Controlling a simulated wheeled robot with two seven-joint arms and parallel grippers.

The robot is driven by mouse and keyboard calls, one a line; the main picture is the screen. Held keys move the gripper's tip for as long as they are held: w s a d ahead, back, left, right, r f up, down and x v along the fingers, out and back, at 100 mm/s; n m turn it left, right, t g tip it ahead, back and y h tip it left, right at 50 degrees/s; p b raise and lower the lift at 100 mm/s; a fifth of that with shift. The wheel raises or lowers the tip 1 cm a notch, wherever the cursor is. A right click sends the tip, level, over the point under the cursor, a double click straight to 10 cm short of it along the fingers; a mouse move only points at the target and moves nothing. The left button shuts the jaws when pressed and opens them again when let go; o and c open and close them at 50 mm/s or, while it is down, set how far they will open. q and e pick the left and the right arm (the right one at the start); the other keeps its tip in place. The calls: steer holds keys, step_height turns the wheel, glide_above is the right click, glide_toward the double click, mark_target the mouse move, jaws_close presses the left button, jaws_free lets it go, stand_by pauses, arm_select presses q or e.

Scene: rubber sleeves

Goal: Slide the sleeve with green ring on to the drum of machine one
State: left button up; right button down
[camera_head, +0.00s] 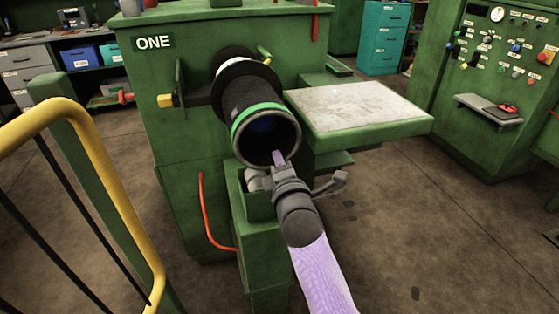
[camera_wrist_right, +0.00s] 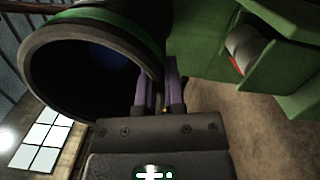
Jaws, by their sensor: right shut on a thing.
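The black sleeve with a green ring (camera_head: 253,115) is at the front of machine ONE (camera_head: 220,50), its open mouth facing me. Its far end is at the drum (camera_head: 238,66), whose pale band shows behind it; I cannot tell how far the sleeve is over the drum. My right gripper (camera_head: 279,160) is shut on the sleeve's near rim at the lower right. In the right wrist view the two fingers (camera_wrist_right: 160,95) pinch the sleeve wall (camera_wrist_right: 150,55), one inside and one outside. My left gripper is not in view.
A green side table (camera_head: 360,108) with a pale top stands right of the sleeve. A yellow handrail (camera_head: 75,115) is at the left. A control panel (camera_head: 490,60) is at the right. Open floor (camera_head: 400,210) lies at the lower right.

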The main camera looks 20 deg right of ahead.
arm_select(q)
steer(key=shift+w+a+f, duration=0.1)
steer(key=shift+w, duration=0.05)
arm_select(e)
steer(key=c, duration=0.6)
jaws_free()
steer(key=shift+c, duration=0.2)
steer(key=shift+o, duration=0.4)
steer(key=shift+f, duration=0.15)
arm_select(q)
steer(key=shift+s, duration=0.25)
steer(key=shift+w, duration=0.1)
arm_select(e)
steer(key=shift+s, duration=0.1)
arm_select(q)
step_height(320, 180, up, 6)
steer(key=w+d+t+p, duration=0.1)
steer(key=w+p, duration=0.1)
steer(key=p, duration=0.4)
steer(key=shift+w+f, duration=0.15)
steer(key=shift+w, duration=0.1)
arm_select(e)
steer(key=s, duration=1.1)
steer(key=shift+d, duration=0.2)
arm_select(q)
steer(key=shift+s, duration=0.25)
